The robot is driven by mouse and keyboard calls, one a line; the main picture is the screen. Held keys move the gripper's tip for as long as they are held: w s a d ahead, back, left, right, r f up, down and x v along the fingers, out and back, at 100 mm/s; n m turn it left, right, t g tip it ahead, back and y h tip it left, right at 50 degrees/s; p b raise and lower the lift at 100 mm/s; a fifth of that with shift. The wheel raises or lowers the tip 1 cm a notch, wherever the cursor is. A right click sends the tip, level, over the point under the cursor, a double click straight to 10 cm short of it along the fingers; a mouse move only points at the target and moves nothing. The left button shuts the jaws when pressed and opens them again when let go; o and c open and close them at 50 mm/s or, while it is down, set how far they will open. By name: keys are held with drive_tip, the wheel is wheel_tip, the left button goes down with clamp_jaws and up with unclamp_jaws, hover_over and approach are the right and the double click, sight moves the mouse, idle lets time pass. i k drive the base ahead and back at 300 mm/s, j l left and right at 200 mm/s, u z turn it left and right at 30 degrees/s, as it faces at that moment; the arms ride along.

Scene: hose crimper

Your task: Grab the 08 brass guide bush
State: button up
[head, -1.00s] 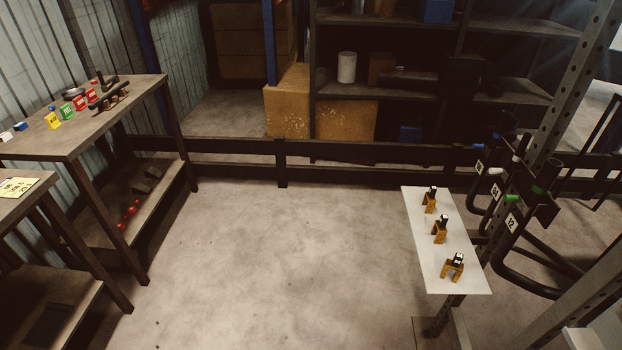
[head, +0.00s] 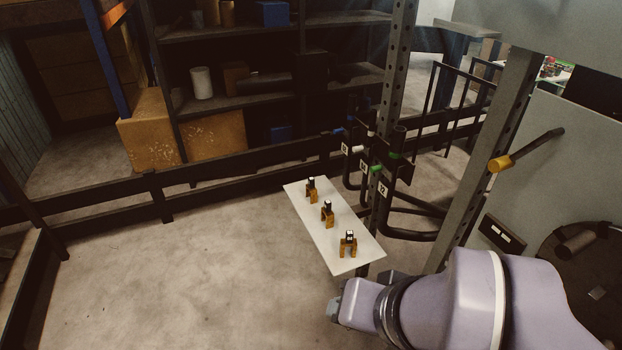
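Three small brass-yellow, fork-shaped pieces with dark tops and pale marks stand in a row on a white shelf board (head: 318,232). They are a far piece (head: 311,196), a middle piece (head: 327,219) and a near piece (head: 347,250). Their marks are too small to read, so I cannot tell which, if any, is the 08 brass guide bush. My lavender arm comes in at the lower right, its visible end just below the board's near end. I see no gripper fingers.
Black hose hooks with number tags (head: 383,189) stand right behind the board, beside a perforated grey post (head: 398,70). Dark shelving (head: 235,103) and a low rail stand behind. The floor at left is clear.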

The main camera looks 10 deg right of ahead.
sight(327, 214)
drive_tip(key=i+j+z, duration=0.65)
drive_tip(key=z, duration=0.2)
drive_tip(key=i+j+z, duration=0.2)
drive_tip(key=j+z, duration=0.2)
drive_tip(key=j, duration=0.1)
